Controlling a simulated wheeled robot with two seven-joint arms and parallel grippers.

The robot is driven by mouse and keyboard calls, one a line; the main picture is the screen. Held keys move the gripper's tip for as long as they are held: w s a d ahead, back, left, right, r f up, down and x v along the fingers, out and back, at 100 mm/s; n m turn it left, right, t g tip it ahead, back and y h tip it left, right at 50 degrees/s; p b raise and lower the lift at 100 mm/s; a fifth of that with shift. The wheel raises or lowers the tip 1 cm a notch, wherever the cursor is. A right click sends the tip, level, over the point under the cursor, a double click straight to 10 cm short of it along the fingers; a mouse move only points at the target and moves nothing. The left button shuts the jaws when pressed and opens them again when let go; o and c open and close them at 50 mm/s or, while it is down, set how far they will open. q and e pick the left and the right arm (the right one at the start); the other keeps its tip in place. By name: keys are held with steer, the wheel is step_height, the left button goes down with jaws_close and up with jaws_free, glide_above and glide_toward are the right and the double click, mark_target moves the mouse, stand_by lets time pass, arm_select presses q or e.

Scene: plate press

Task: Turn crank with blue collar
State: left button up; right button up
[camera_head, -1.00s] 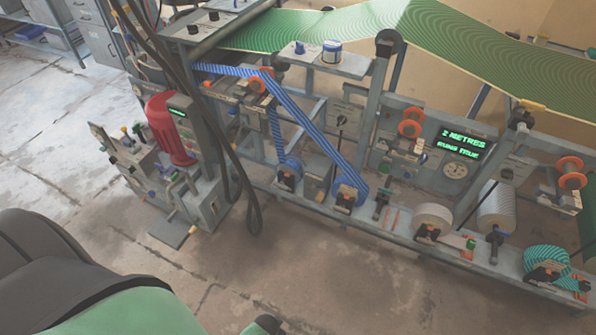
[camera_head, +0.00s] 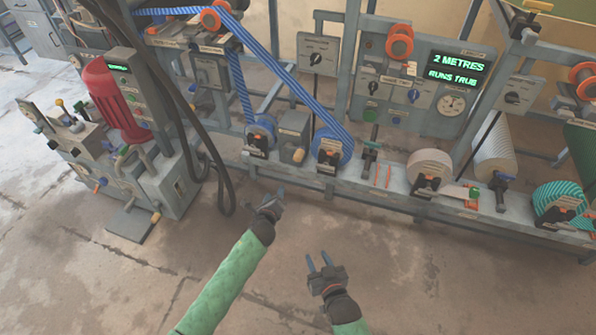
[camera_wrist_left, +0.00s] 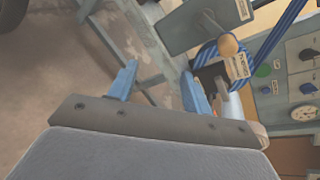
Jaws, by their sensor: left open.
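A grey box (camera_head: 293,140) with a tan crank knob (camera_head: 298,155) sits between two blue-striped rolls (camera_head: 263,128) on the low beam. A tan knob also shows in the left wrist view (camera_wrist_left: 228,45), ahead of my fingers and apart from them. I cannot make out a blue collar on these. My left gripper (camera_head: 273,197) is open and empty, below and in front of the beam; its two blue fingers stand apart in the left wrist view (camera_wrist_left: 160,85). My right gripper (camera_head: 319,260) is open and empty, lower and to the right over the floor.
A machine with a red motor (camera_head: 115,100) stands at the left, with dark cables (camera_head: 190,110) hanging beside it. A white roll (camera_head: 428,168) and a teal-striped roll (camera_head: 558,203) sit further right along the beam. The floor before the beam is clear.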

mark_target(297, 161)
arm_select(q)
steer(key=w+d+r+m+t+h+b, duration=0.1)
steer(key=d+r+m+b, duration=0.1)
steer(key=m, duration=0.1)
steer(key=w+d+r+m+t+h+b, duration=0.1)
steer(key=w+d+r+m+b, duration=0.1)
steer(key=m, duration=0.1)
steer(key=w+d+r+m+h+b, duration=0.1)
steer(key=w+d+r+m+b, duration=0.1)
steer(key=m, duration=0.2)
steer(key=shift+t, duration=0.4)
steer(key=shift+w+d+r, duration=0.1)
steer(key=shift+w, duration=0.15)
steer(key=b+x, duration=0.1)
steer(key=x, duration=0.6)
steer(key=shift+w+d, duration=0.1)
steer(key=shift+d, duration=0.05)
arm_select(e)
step_height(297, 161, up, 16)
steer(key=a+t+y, duration=0.1)
steer(key=t+y, duration=0.1)
steer(key=t, duration=0.5)
steer(key=shift+w+r, duration=0.15)
steer(key=shift+w, duration=0.3)
arm_select(q)
steer(key=shift+c, duration=0.4)
jaws_close()
